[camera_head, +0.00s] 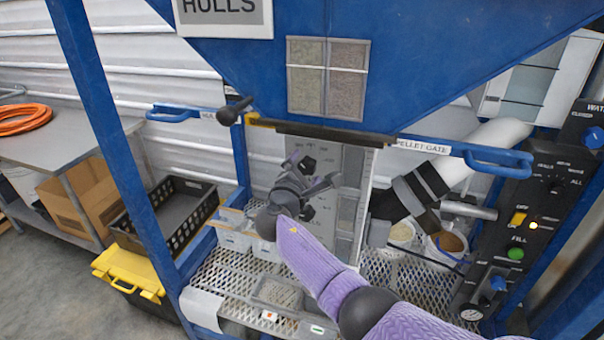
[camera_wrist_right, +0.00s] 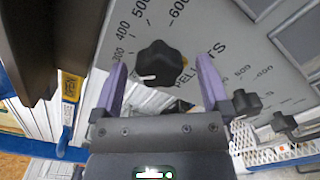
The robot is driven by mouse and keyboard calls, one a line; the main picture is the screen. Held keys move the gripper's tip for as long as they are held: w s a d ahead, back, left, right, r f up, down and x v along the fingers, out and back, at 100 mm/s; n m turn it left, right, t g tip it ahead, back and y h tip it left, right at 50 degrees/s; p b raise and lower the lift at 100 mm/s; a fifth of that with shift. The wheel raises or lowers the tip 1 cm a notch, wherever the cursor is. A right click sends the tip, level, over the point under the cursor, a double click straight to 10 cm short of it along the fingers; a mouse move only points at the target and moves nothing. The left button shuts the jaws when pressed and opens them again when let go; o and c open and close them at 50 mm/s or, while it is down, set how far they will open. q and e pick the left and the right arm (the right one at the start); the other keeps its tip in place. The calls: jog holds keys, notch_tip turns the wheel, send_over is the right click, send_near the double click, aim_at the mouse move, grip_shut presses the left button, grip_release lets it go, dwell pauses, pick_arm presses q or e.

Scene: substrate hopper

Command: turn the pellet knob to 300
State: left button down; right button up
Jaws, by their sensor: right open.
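The black pellet knob (camera_wrist_right: 160,63) sits on a grey dial panel (camera_wrist_right: 225,45) marked "PELLETS". Its white pointer mark faces lower left in the right wrist view, on the lower side of the printed 300; 400, 500 and 600 run up and around from there. My right gripper (camera_wrist_right: 162,85) is open, its two purple fingers on either side of the knob, with visible gaps. I cannot tell how deep the fingertips reach. In the head view my right gripper (camera_head: 306,173) is in front of the panel, beside the knob (camera_head: 307,163). My left gripper is not in view.
More black knobs (camera_wrist_right: 240,102) are on the panel close to my right finger. Blue gate handles (camera_head: 497,160) and a blue frame post (camera_head: 105,130) stand around. A mesh shelf (camera_head: 225,280) with bins is below. A control box (camera_head: 525,220) is at right.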

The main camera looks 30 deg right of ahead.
jog(key=v, duration=0.9)
jog(key=shift+s+a+p, duration=0.25)
jog(key=shift+p, duration=0.1)
